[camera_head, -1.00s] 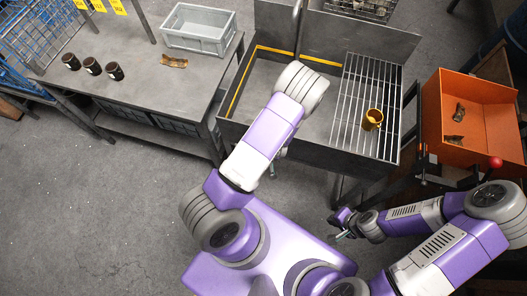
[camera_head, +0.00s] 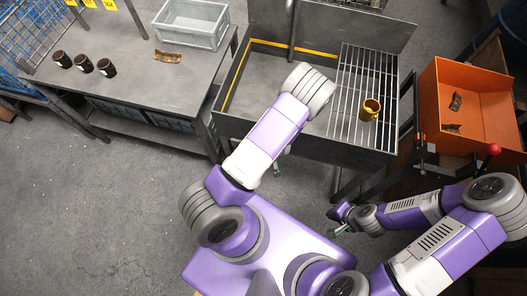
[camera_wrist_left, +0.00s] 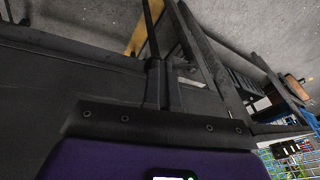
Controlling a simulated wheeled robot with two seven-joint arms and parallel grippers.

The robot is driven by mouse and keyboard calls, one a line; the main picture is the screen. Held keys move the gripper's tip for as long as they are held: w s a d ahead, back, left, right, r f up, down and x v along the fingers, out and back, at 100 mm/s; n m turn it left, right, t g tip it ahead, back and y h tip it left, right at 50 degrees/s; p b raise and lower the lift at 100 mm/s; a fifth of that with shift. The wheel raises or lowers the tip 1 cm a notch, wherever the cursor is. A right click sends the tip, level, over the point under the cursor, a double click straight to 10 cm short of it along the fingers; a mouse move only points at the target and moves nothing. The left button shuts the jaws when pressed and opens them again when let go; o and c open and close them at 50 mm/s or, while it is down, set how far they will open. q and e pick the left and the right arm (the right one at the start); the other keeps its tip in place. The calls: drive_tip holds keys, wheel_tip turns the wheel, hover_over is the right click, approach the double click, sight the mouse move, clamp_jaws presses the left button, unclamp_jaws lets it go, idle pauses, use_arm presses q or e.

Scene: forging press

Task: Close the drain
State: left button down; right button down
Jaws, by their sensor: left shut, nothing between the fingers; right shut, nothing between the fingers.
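The grey metal sink (camera_head: 232,128) stands ahead, with a slatted rack over its right part. A drain opening or plug is not visible; my left arm covers part of the basin. A small light part (camera_head: 276,168) shows beside my left forearm, below the sink's front edge; I cannot tell what it is. My left gripper is hidden behind the arm in the head view. In the left wrist view its dark fingers (camera_wrist_left: 157,85) look shut and empty, over dark metal surfaces. My right gripper (camera_head: 338,229) is shut and empty, low in front of the sink.
An orange bin (camera_head: 435,100) with small brown pieces is at the right. A table (camera_head: 130,85) at the left holds a grey crate (camera_head: 190,42) and three dark jars (camera_head: 84,63). Floor at the lower left is clear.

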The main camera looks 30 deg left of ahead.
use_arm(q)
drive_tip(key=shift+s+d+f, duration=0.15)
drive_tip(key=shift+d+f, duration=0.05)
drive_tip(key=shift+d, duration=0.15)
drive_tip(key=d+p+v, duration=0.2)
drive_tip(key=p+v, duration=0.3)
drive_tip(key=v, duration=0.7)
drive_tip(key=shift+f, duration=0.35)
drive_tip(key=shift+s+d, duration=0.1)
drive_tip(key=s+d+f+m+h+b, duration=0.4)
drive_tip(key=s+d+f+h+b, duration=0.2)
drive_tip(key=d+f+h+b, duration=0.1)
drive_tip(key=shift+s+d+f+m+h, duration=0.2)
drive_tip(key=shift+s+f+m+h, duration=0.15)
drive_tip(key=shift+f, duration=0.4)
